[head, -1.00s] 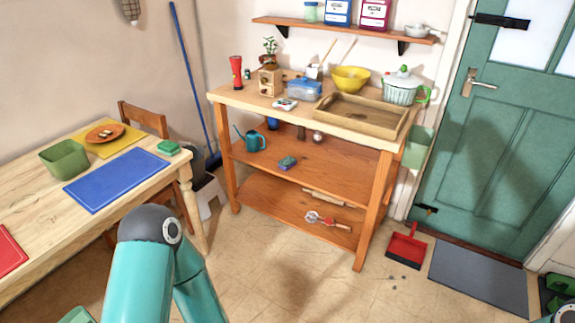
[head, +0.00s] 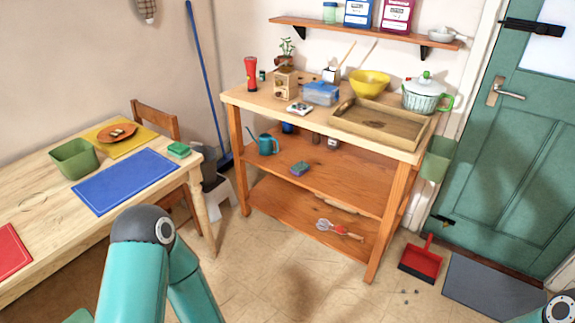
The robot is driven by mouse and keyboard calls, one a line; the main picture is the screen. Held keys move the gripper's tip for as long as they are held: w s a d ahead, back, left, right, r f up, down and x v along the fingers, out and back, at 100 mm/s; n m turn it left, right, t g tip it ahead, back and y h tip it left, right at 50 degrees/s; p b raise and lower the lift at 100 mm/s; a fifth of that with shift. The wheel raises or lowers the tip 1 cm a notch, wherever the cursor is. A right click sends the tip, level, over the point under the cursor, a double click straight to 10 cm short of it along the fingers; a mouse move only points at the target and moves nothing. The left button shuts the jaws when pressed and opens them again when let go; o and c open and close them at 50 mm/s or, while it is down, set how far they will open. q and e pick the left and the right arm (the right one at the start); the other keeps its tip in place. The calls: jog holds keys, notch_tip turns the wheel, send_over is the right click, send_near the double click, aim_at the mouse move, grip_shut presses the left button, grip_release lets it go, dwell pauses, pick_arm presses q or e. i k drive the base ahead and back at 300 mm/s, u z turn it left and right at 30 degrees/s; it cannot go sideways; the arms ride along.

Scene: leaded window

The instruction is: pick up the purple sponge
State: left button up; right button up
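A small block with purple and greenish faces, which looks like the purple sponge (head: 300,168), lies on the middle shelf of the wooden workbench, right of a teal watering can (head: 267,145). Nothing covers it. A green sponge-like block (head: 179,150) lies on the table at the left. My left arm shows at the lower left, bent at a joint, but its gripper is outside the view. Only a joint of my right arm shows at the bottom right corner; its gripper is also out of view.
The workbench (head: 272,104) has a tray (head: 345,126), bowl and pot on top. A whisk (head: 338,229) lies on its bottom shelf. The dining table (head: 37,199) stands at the left. A red dustpan (head: 420,262) and grey mat (head: 490,287) lie before the green door. Floor in front is mostly clear.

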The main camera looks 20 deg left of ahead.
aim_at(301, 168)
jog(key=u, duration=0.2)
jog(key=i, duration=1.95)
jog(key=z, duration=0.65)
jog(key=k, duration=0.85)
jog(key=z, duration=0.15)
jog(key=i, duration=0.85)
jog(key=u, duration=0.1)
